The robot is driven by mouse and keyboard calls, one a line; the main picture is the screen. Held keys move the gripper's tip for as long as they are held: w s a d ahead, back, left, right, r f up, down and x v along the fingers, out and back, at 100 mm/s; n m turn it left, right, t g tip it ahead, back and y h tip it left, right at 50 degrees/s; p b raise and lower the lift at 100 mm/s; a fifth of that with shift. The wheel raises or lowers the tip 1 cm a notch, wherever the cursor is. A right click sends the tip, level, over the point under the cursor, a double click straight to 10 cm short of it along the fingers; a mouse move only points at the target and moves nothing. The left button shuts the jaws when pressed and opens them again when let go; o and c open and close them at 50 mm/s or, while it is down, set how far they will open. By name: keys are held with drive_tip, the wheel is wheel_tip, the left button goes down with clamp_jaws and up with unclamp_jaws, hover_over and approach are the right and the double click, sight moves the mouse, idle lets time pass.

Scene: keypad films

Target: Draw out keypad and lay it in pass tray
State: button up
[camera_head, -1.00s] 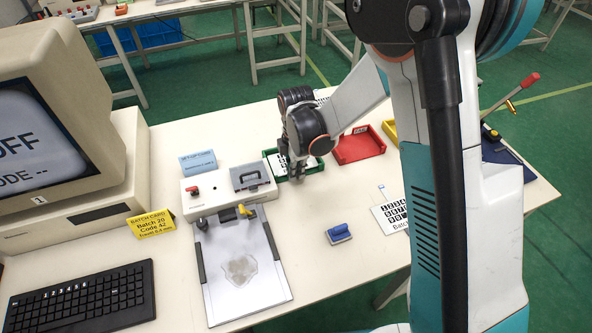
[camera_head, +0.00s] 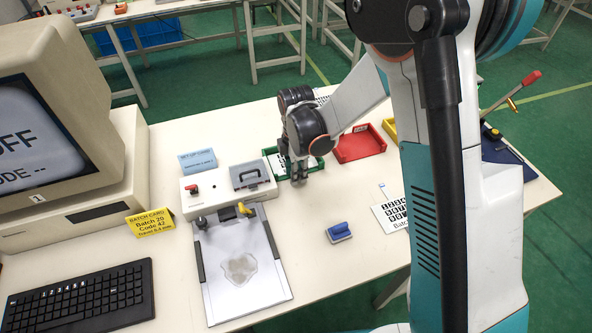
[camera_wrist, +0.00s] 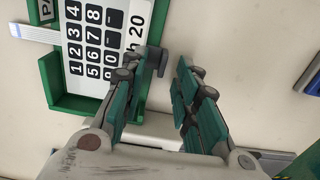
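A white keypad (camera_wrist: 97,45) with black number keys lies in the green pass tray (camera_wrist: 55,88), seen in the wrist view. Its pale ribbon tail (camera_wrist: 35,33) sticks out over the tray's left wall. The visible end of its print reads 20, and a label starting "PA" shows on the tray. My gripper (camera_wrist: 169,72) is open and empty, beside the tray's right wall, with bare table between its fingers. In the head view my gripper (camera_head: 298,178) hangs at the front of the green tray (camera_head: 313,168) and hides part of it.
A red tray (camera_head: 360,144) stands right of the green one. A control box (camera_head: 228,190) with a clear-topped plate (camera_head: 240,275) is at left. A monitor, keyboard and yellow card fill the left.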

wheel_tip(320, 180, up, 12)
idle(0.6)
